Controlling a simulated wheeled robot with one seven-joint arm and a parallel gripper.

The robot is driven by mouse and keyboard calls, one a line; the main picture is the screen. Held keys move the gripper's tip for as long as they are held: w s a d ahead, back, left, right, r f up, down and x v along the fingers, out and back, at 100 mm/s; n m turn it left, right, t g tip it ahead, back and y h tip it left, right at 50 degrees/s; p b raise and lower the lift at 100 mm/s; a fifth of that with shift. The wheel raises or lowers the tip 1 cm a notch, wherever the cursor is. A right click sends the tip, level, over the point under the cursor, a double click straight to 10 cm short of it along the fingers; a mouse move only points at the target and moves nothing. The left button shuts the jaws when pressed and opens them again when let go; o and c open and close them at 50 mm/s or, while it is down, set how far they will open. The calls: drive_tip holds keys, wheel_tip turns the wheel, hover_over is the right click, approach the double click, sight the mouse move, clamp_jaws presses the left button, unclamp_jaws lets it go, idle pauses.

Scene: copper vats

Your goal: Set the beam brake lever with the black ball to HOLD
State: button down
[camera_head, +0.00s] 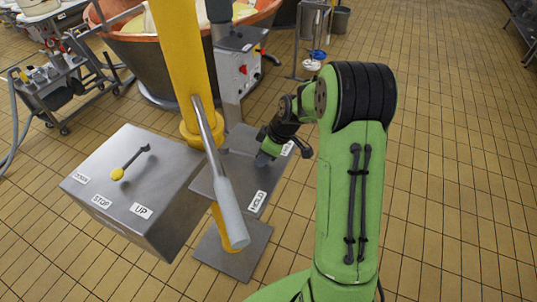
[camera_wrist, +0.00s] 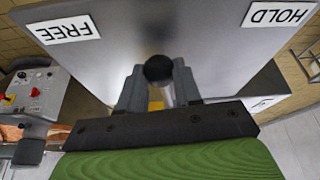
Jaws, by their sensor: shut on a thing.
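The black ball (camera_wrist: 158,68) of the brake lever sits between the fingertips of my gripper (camera_wrist: 158,84), which is shut on it. A pale piece of the lever shows just below the ball in the wrist view. The grey brake plate (camera_wrist: 190,30) carries a FREE label (camera_wrist: 67,29) at left and a HOLD label (camera_wrist: 277,14) at right. In the head view my gripper (camera_head: 266,156) is over the plate, closer to the FREE label (camera_head: 287,148) than to the HOLD label (camera_head: 257,201). The ball is hidden there behind my gripper.
A long grey-handled bar (camera_head: 231,212) slants in front of the brake plate, left of my gripper. A steel box (camera_head: 125,205) with a yellow-ball lever (camera_head: 118,174) stands left. A yellow column (camera_head: 187,65) and copper vat (camera_head: 148,50) stand behind. Tiled floor (camera_head: 450,150) at right is clear.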

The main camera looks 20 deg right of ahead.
drive_tip(key=s+a+m+b, duration=0.1)
drive_tip(key=s+a+m+h+b, duration=0.1)
drive_tip(key=a+m, duration=0.1)
drive_tip(key=s+a+m+t+b, duration=0.1)
drive_tip(key=a+m, duration=0.1)
drive_tip(key=shift+s+f+h+b, duration=0.1)
drive_tip(key=shift+s+h+b, duration=0.1)
drive_tip(key=shift+h+b, duration=0.2)
drive_tip(key=shift+s+a+m+h+b, duration=0.2)
drive_tip(key=shift+a+m+h+b, duration=0.1)
drive_tip(key=shift+a+m, duration=0.5)
drive_tip(key=shift+s+a+m+h+b, duration=0.2)
drive_tip(key=shift+a+m+h+b, duration=0.1)
drive_tip(key=shift+a+m, duration=0.5)
drive_tip(key=c, duration=0.8)
unclamp_jaws()
drive_tip(key=shift+d, duration=0.1)
drive_tip(key=p+v, duration=0.3)
drive_tip(key=v, duration=1.3)
drive_tip(key=shift+s, duration=0.15)
